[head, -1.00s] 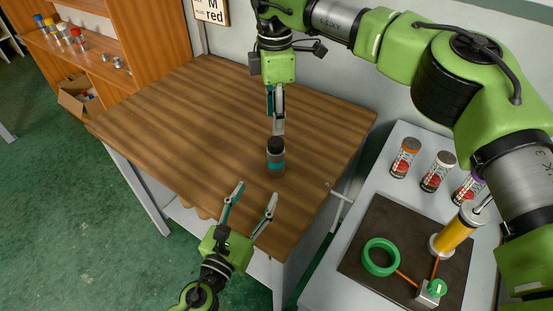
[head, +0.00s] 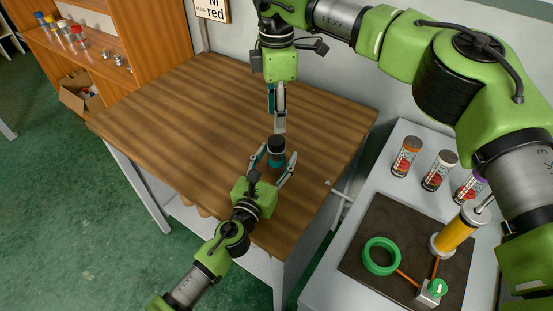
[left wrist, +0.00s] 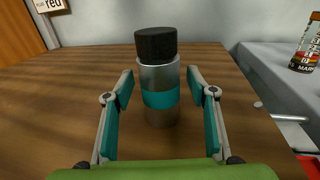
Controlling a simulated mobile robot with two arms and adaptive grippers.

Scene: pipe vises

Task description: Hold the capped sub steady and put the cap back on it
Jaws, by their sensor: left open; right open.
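The sub (head: 277,160) is a steel cylinder with a teal band, standing upright on the wooden table. Its black cap (head: 276,142) sits on top, and looks straight in the left wrist view (left wrist: 156,44). I cannot tell how far it is threaded. My left gripper (head: 272,166) is open, with one finger on each side of the sub. In the left wrist view, gaps show between the sub's body (left wrist: 161,97) and both fingers. My right gripper (head: 277,120) points down just above the cap. It is open, seen side-on, and its fingers overlap in the head view.
The table (head: 180,125) is otherwise clear. To the right, a grey bench carries several capped jars (head: 405,157), a dark mat (head: 375,220), a green ring (head: 381,256) and a yellow cylinder (head: 456,232). A vise-like handle (head: 338,190) juts out between table and bench.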

